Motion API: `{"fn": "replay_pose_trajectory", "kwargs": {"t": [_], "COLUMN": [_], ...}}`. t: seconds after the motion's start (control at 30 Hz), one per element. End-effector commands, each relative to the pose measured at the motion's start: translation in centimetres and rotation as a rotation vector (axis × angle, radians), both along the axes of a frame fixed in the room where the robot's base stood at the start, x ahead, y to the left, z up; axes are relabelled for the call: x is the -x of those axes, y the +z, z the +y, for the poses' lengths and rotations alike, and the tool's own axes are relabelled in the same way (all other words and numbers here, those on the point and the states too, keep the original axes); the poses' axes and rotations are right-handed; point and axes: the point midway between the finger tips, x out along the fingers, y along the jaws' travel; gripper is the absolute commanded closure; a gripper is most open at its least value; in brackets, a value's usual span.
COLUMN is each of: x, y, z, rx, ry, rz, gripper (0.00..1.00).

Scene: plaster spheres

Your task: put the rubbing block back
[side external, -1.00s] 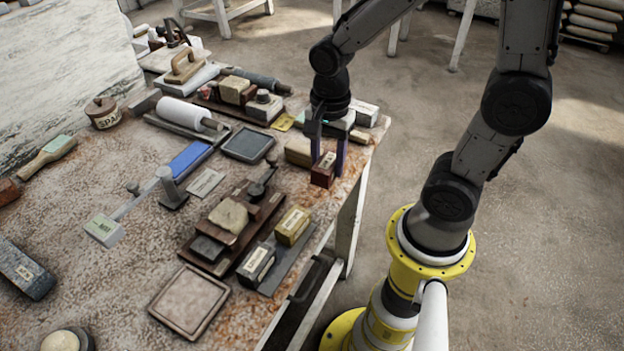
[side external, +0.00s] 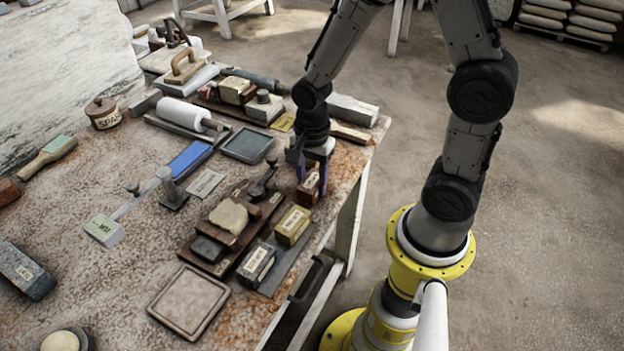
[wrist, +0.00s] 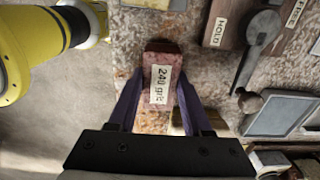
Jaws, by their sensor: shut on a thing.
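A dark red rubbing block (side external: 309,187) is held between the fingertips of my gripper (side external: 307,172), near the right edge of the table. In the wrist view the block (wrist: 161,85) shows a pale label reading "240 grit", with a finger of my gripper (wrist: 161,90) on each side. A grey strip (side external: 296,262) lies just in front of it in the side view. It carries a yellow labelled block (side external: 292,226) and a dark labelled block (side external: 256,265). Whether the red block touches the table is hard to tell.
A brown board (side external: 218,262) with a pale stone (side external: 229,216) lies left of the strip. A dark framed slate (side external: 247,146) lies left of my gripper. A square tray (side external: 189,301) lies at the front. My yellow base stands beyond the table's right edge.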

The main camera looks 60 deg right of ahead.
Motion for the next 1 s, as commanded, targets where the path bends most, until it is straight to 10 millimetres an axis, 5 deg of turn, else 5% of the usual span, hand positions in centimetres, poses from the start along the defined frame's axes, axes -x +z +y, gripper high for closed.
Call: {"fn": "replay_pose_trajectory", "kwargs": {"t": [0.1, 0.13, 0.3, 0.67, 1.0], "x": [0.0, 0.0, 0.0, 0.0, -0.2], "y": [-0.3, -0.3, -0.3, 0.2, 6.4], "z": [0.0, 0.0, 0.0, 0.0, 0.0], "rx": [0.000, 0.000, 0.000, 0.000, 0.001], "ry": [0.000, 0.000, 0.000, 0.000, 0.000], "rz": [0.000, 0.000, 0.000, -0.002, -0.008], "gripper": [1.00, 0.47, 0.21, 0.21, 0.21]}}
